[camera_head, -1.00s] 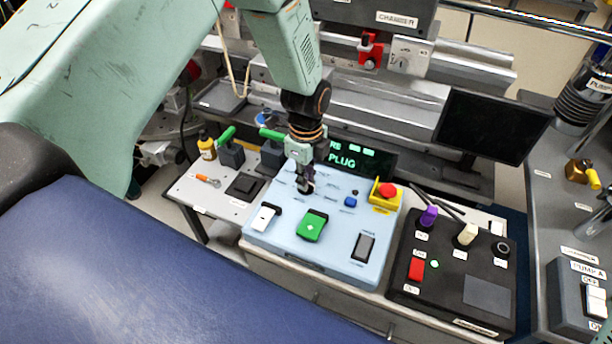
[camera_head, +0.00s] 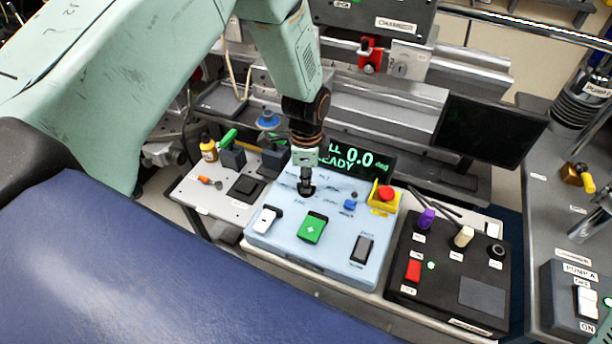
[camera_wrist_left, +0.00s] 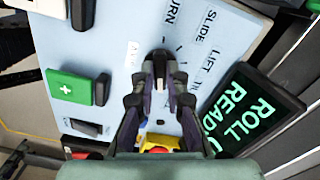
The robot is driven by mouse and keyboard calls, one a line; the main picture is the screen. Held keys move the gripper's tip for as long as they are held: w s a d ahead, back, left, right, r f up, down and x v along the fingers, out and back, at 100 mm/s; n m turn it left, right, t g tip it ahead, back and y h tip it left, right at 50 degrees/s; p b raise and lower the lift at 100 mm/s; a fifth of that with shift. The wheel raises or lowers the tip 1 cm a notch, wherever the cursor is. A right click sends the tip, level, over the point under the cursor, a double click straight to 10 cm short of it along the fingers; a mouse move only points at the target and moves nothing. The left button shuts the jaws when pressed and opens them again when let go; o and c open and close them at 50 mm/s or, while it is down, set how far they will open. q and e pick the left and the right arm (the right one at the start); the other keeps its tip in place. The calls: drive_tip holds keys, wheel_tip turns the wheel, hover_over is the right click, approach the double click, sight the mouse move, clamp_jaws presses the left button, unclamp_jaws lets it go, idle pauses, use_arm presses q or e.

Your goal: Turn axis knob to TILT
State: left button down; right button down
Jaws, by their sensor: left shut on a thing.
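The axis knob (camera_wrist_left: 160,62) is a black knob on the light-blue control box (camera_wrist_left: 115,25), mostly hidden by the fingers. My left gripper (camera_head: 306,187) comes down on it from above. In the left wrist view its two dark fingers (camera_wrist_left: 160,75) are shut on the knob. Printed labels beside the knob read TURN, SLIDE and LIFT, with one more partly hidden. The knob's pointer direction is hard to tell. The display (camera_head: 358,161) behind the box shows green text, ROLL 0.0 deg and READY, partly covered in the head view. My right gripper is out of view.
The box also carries a green button (camera_head: 312,228), a white switch (camera_head: 264,220), a black rocker (camera_head: 362,248), a small blue knob (camera_head: 350,203) and a red stop button (camera_head: 386,193) on yellow. A black control box (camera_head: 455,285) stands right of it. A dark monitor (camera_head: 490,124) is behind.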

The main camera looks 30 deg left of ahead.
use_arm(q)
drive_tip(key=n+p, duration=0.1)
drive_tip(key=n, duration=0.4)
drive_tip(key=shift+n, duration=0.3)
drive_tip(key=shift+n+p, duration=0.55)
drive_tip(key=shift+n, duration=1.65)
drive_tip(key=c, duration=1.4)
unclamp_jaws()
drive_tip(key=shift+w, duration=0.1)
drive_tip(key=shift+o, duration=0.2)
drive_tip(key=shift+r, duration=0.1)
wheel_tip(320, 180, up, 12)
